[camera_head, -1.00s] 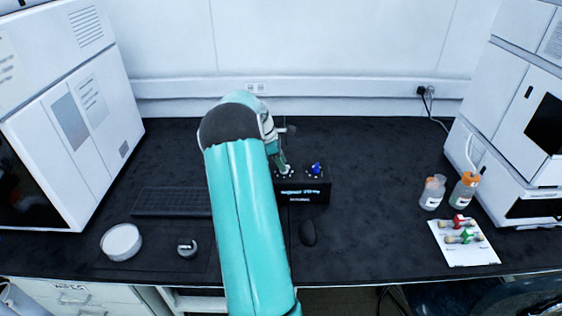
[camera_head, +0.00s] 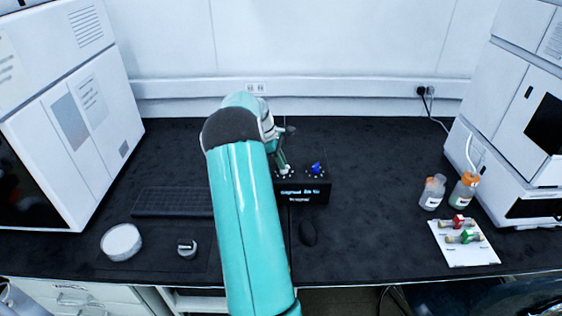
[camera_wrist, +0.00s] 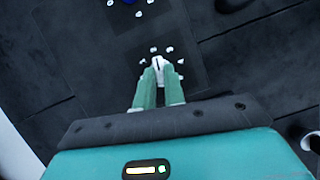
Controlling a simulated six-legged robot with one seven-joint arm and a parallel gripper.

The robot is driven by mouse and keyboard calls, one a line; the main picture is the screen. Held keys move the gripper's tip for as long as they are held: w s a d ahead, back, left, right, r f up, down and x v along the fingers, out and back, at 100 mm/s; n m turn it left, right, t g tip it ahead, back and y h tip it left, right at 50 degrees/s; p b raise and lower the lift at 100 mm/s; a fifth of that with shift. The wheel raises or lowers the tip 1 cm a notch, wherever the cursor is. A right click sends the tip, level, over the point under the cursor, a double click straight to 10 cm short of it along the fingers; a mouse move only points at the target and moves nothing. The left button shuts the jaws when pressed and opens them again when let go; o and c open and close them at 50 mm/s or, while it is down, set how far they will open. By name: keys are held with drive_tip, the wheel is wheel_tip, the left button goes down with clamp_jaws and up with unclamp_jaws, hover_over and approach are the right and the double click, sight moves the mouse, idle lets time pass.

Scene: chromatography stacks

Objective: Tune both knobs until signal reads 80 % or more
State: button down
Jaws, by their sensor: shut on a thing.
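A black control box (camera_head: 322,200) stands on the bench, with small lit text on its front. The text appears to read "signal" with a figure too blurred to read surely. A blue knob (camera_head: 316,168) is on the right of its top; it also shows at the top edge of the wrist view (camera_wrist: 128,2). A white knob (camera_wrist: 158,63) with white marks around it sits between my fingertips in the wrist view. My gripper (camera_head: 284,168) points down at the left of the box top and is shut on this white knob, partly hiding it.
Bottles (camera_head: 432,193) and a white card with vials (camera_head: 464,255) are at right. Large white instruments flank the bench.

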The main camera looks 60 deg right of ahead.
drive_tip(key=m+y, duration=0.1)
drive_tip(key=m, duration=0.3)
drive_tip(key=m+y, duration=0.1)
drive_tip(key=m, duration=0.1)
drive_tip(key=shift+d+m+y, duration=0.3)
drive_tip(key=shift+m, duration=0.1)
idle(0.3)
drive_tip(key=c, duration=1.5)
unclamp_jaws()
drive_tip(key=shift+r, duration=0.1)
drive_tip(key=shift+v, duration=6.8)
drive_tip(key=shift+w, duration=0.1)
